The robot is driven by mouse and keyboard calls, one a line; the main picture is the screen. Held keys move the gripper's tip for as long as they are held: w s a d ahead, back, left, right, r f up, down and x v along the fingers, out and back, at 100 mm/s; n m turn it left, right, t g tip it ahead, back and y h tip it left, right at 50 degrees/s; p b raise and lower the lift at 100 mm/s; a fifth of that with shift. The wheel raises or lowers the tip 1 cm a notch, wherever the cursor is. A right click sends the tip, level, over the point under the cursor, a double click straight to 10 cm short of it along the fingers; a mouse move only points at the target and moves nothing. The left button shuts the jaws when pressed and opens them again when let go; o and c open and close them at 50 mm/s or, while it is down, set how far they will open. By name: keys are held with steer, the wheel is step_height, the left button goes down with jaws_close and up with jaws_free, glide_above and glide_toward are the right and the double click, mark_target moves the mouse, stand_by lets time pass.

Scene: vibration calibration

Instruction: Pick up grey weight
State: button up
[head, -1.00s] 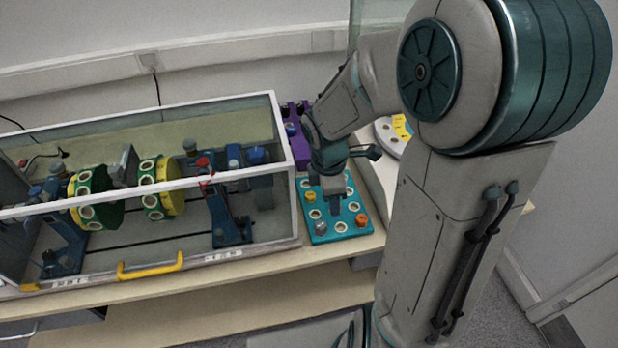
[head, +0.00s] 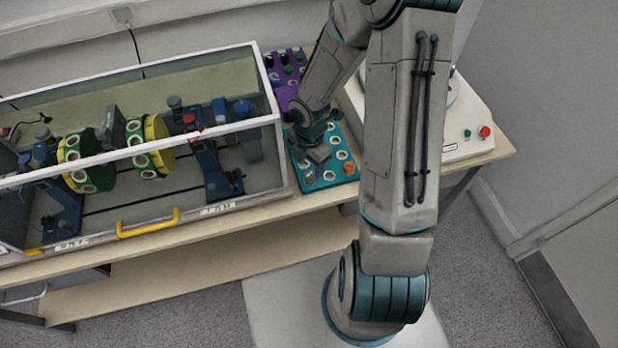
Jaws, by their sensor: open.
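The teal tray (head: 345,140) with rows of white-ringed holes lies on the bench, right of the glass-walled case. The grey weight (head: 310,177) sits in the tray's front left corner. An orange weight (head: 349,168) sits in the front right corner. My gripper (head: 318,155) points down over the left half of the tray, just behind the grey weight. The jaws are open; the fingertips are hard to make out, and I cannot tell whether they touch anything. My gripper and wrist hide part of the tray.
The glass-walled case (head: 283,165) with its rotor rig stands close on the left. A purple tray (head: 284,90) lies behind the teal one. A white machine with green and red buttons (head: 476,133) stands on the right. The bench's front edge is close in front.

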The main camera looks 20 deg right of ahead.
mark_target(310, 174)
steer(key=shift+f, duration=2.8)
steer(key=c, duration=1)
